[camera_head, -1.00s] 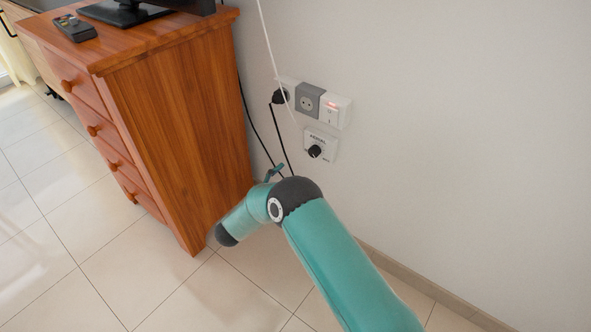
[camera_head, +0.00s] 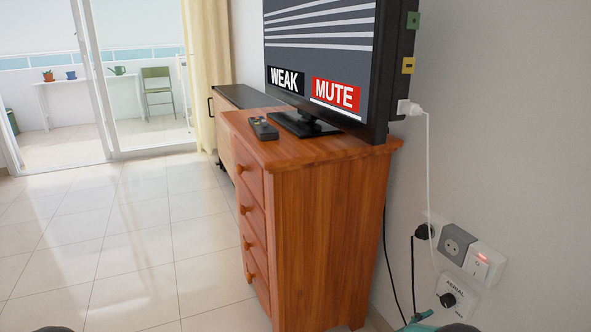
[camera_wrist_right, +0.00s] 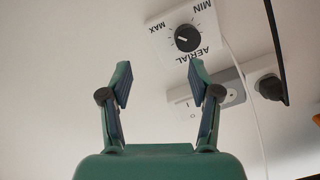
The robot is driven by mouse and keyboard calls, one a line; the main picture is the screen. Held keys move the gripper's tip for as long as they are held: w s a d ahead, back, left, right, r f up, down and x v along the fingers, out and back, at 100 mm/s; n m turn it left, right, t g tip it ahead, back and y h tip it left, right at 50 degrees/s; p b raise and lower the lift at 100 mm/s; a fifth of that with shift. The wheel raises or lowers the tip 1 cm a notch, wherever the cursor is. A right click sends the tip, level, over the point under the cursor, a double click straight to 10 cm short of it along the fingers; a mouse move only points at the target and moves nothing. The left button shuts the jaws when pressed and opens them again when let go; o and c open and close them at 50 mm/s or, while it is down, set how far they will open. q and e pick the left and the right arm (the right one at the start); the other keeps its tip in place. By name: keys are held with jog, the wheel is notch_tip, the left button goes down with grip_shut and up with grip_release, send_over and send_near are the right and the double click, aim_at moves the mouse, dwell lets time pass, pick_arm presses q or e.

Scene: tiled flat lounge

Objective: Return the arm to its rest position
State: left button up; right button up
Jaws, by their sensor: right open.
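My right gripper (camera_wrist_right: 158,82) is open in the right wrist view, with nothing between its two fingers. The white AERIAL plate (camera_wrist_right: 209,33) with its black knob (camera_wrist_right: 187,38) is on the wall beyond the fingertips, apart from them. In the head view the plate (camera_head: 467,293) and knob (camera_head: 447,299) show at the lower right. Only a bit of my teal right arm (camera_head: 432,327) shows just below the plate; the rest is out of frame. My left gripper is in neither view.
A wooden drawer cabinet (camera_head: 318,222) stands against the wall, bearing a TV (camera_head: 335,50) reading WEAK and MUTE and a remote (camera_head: 263,128). A white cable (camera_head: 428,180) runs down the wall past the grey socket (camera_head: 455,243) and lit switch (camera_head: 482,263). Tiled floor at left is clear.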

jog(key=s+a+f+n+y, duration=0.9)
jog(key=a+f+n+y, duration=0.15)
jog(key=f+y, duration=0.35)
jog(key=s+a+f+n+g+y, duration=0.2)
jog(key=s+a+n+g+y, duration=0.15)
jog(key=s+a, duration=0.55)
jog(key=s+a+f+n+g+y, duration=0.2)
jog(key=s+a+g, duration=0.2)
jog(key=s, duration=0.8)
notch_tip(320, 180, up, 37)
jog(key=p, duration=3.6)
jog(key=shift+w+t+p, duration=0.2)
jog(key=shift+t+p, duration=0.15)
jog(key=shift+f, duration=0.1)
